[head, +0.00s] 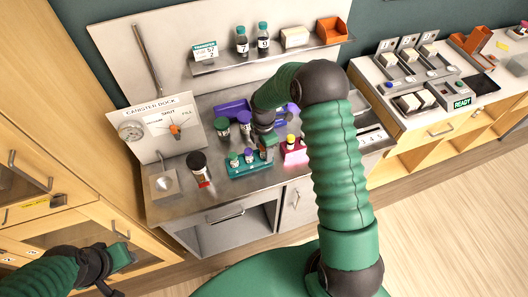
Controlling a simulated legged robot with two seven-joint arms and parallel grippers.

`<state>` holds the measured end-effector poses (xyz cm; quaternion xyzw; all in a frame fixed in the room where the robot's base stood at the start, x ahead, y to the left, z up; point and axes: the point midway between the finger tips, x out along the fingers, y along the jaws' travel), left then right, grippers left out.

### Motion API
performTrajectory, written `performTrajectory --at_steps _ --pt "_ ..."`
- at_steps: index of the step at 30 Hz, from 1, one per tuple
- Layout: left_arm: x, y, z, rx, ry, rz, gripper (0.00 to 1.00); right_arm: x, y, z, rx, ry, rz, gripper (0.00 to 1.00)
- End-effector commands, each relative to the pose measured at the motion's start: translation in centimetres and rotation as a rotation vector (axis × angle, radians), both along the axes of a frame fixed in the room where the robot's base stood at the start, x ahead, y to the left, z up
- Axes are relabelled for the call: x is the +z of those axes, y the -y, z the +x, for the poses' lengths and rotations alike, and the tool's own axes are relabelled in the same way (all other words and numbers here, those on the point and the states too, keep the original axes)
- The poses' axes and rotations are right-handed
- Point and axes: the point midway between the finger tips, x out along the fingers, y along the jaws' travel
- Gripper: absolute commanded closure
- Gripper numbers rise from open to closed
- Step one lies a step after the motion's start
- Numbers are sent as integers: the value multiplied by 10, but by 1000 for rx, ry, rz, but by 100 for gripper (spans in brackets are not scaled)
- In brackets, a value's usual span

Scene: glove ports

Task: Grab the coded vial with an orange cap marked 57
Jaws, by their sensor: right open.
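I cannot make out an orange-capped vial marked 57 for sure. A small yellow-topped vial (291,138) stands at the pink rack (295,157) on the steel counter. A teal rack (243,171) left of it holds small vials (234,159) with green and purple caps. My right gripper (267,150) is over the counter, between the teal and pink racks, open; its arm hides part of the counter behind it. No vial shows clearly between its fingers. My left gripper (119,270) is low at the left, away from the counter, by the wooden cabinet; its jaws are unclear.
Larger capped bottles (222,126) stand behind the teal rack, near a purple tray (232,108).

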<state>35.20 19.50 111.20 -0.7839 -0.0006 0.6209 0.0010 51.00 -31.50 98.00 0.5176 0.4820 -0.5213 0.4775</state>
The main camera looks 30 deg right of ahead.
Motion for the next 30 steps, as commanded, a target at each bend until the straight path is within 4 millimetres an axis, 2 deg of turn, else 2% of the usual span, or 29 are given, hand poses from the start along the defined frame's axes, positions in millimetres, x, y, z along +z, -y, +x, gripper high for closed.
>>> performTrajectory --at_steps 2,14,24,26,30 --pt "0 0 0 0 0 0 64 0 0 0 0 0 0 49" --pt "0 0 0 0 0 0 64 0 0 0 0 0 1 100" --pt "-2 0 0 0 0 0 64 3 0 1 0 1 1 100" --pt "-4 0 0 0 0 0 64 10 0 1 -1 4 1 100" --pt "-12 0 0 0 0 0 64 41 0 2 -2 6 0 100"
